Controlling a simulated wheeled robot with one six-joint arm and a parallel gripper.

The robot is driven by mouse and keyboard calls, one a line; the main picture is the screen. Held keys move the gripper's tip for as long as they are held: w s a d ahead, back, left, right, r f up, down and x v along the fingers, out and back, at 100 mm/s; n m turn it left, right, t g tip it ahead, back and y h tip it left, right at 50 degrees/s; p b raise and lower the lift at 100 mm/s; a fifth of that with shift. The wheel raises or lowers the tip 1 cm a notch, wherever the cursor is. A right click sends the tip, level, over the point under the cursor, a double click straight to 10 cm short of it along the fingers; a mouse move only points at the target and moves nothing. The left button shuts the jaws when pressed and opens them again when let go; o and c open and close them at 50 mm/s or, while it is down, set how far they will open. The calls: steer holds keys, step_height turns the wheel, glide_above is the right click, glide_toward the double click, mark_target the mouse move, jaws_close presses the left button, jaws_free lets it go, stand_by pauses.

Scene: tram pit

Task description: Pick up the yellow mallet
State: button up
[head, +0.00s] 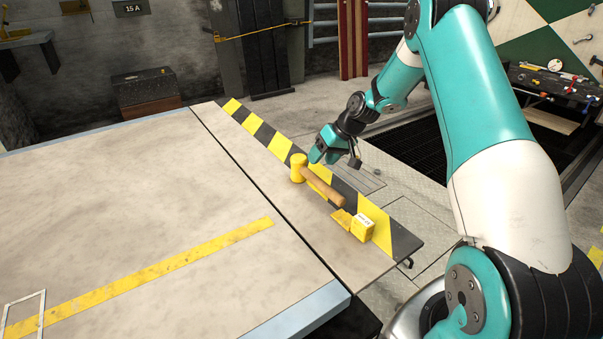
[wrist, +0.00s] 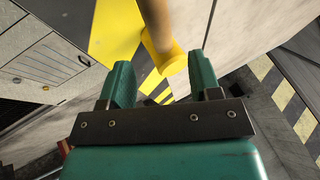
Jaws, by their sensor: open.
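The yellow mallet (head: 298,168) lies on the narrow strip along the table's right side, its yellow head towards the back and its wooden handle (head: 324,188) pointing front right. My gripper (head: 335,158) is open and empty, just behind and right of the mallet head. In the wrist view the two green fingers of my gripper (wrist: 160,78) stand apart, and the mallet head (wrist: 168,62) shows between and beyond their tips. The handle (wrist: 155,18) runs out of the top of that view. I cannot tell the exact gap between fingers and mallet.
Black and yellow hazard striping (head: 373,211) runs along the strip's outer edge. The large tabletop (head: 120,200) to the left is mostly clear. A dark grated pit (head: 415,150) lies behind.

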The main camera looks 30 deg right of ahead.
mark_target(310, 174)
steer(key=shift+x, duration=1.2)
steer(key=x, duration=0.2)
steer(key=b+x, duration=0.1)
steer(key=x, duration=0.2)
steer(key=shift+s+f, duration=0.15)
steer(key=shift+s, duration=0.05)
jaws_close()
